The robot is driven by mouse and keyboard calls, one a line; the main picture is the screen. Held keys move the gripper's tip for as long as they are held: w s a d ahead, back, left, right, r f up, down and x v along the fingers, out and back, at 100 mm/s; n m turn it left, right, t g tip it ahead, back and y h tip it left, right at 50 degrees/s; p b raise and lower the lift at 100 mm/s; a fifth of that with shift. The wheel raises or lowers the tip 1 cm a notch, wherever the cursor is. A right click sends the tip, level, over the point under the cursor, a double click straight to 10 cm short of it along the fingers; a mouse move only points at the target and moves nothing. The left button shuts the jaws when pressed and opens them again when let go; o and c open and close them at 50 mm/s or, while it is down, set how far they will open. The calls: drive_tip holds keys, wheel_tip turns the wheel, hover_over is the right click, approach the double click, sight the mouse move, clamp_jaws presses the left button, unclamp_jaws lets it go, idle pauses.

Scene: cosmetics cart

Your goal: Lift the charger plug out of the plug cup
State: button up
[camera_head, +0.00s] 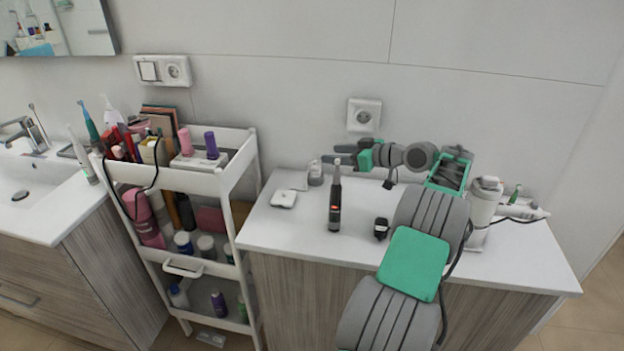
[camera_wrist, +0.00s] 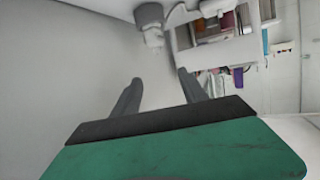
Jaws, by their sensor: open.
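In the head view a small clear cup (camera_head: 315,173) stands on the counter near the wall, and I take it as the plug cup. A pale shape shows in it, but it is too small to confirm as the charger plug. My gripper (camera_head: 332,167) is just right of the cup, pointing left, open and seemingly empty. In the wrist view the open fingers (camera_wrist: 160,92) show with a gap between them. A grey shape (camera_wrist: 151,16), likely the cup, with a smaller pale piece (camera_wrist: 154,38), likely the plug, lies beyond them, apart from the fingertips.
A black electric toothbrush or trimmer (camera_head: 335,205) stands in front of my gripper. A white box (camera_head: 284,199) lies left; a black charger block (camera_head: 381,228) sits right. A wall socket (camera_head: 363,115) is behind. The loaded cart (camera_head: 215,183) stands left of the counter (camera_head: 300,240).

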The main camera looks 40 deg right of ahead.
sight(315, 162)
wheel_tip(315, 162, down, 3)
drive_tip(key=shift+r+b, duration=0.15)
drive_tip(key=shift+b, duration=0.7)
drive_tip(key=x, duration=0.4)
drive_tip(key=p+x, duration=0.1)
drive_tip(key=x, duration=0.2)
drive_tip(key=shift+w+a+f, duration=0.15)
drive_tip(key=shift+w+f, duration=0.15)
drive_tip(key=shift+f, duration=0.05)
drive_tip(key=shift+s, duration=0.1)
drive_tip(key=shift+c, duration=0.2)
clamp_jaws()
